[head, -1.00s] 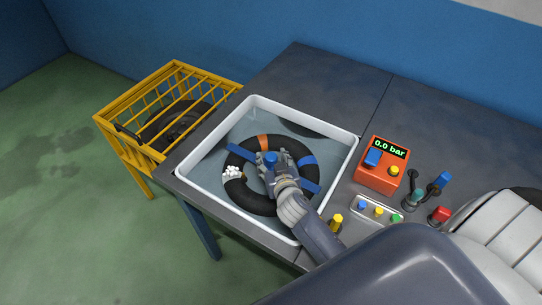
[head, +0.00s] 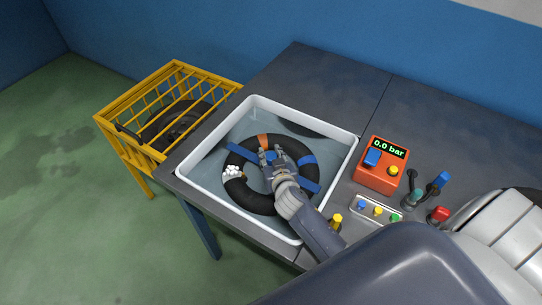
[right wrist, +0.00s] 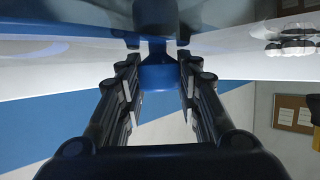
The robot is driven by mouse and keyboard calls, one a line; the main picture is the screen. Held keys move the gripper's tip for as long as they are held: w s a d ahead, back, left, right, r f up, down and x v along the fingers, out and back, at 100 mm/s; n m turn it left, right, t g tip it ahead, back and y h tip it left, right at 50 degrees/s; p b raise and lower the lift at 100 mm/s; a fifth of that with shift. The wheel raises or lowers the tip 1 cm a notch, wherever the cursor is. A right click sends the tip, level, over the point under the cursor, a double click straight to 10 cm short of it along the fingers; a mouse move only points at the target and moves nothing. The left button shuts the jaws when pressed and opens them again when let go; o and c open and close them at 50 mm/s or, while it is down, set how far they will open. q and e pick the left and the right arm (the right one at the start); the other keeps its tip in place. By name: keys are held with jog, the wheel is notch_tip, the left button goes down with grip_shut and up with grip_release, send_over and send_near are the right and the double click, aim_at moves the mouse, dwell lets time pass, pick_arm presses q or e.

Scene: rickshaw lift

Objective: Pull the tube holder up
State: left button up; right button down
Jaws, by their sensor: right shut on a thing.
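The tube holder (head: 240,153) is a blue bar lying across a black ring-shaped tube (head: 250,201) in a white tub of water (head: 186,184). The bar's other end shows at the lower right of the tube. Its blue knob stands at the middle, also seen in the right wrist view (right wrist: 158,77). My right gripper (head: 271,157) is over the middle of the tube, shut on the knob, with a finger on either side of it. The tube has orange and blue bands, and white bubbles (head: 232,171) sit at its left side. My left gripper is out of view.
An orange gauge box (head: 381,170) reading 0.0 bar stands right of the tub. Near it are a tray of coloured caps (head: 377,211) and several tools. A yellow cage (head: 150,97) with a dark wheel stands left of the table.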

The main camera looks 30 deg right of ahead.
notch_tip(320, 180, up, 8)
jog(key=p, duration=0.6)
jog(key=shift+f, duration=0.15)
jog(key=shift+w, duration=0.1)
jog(key=c, duration=1.2)
grip_release()
jog(key=shift+o, duration=0.2)
jog(key=shift+s, duration=0.3)
jog(key=v, duration=1.1)
jog(key=shift+s+r, duration=0.25)
jog(key=shift+s, duration=0.05)
jog(key=shift+a+f, duration=0.1)
jog(key=shift+a, duration=0.05)
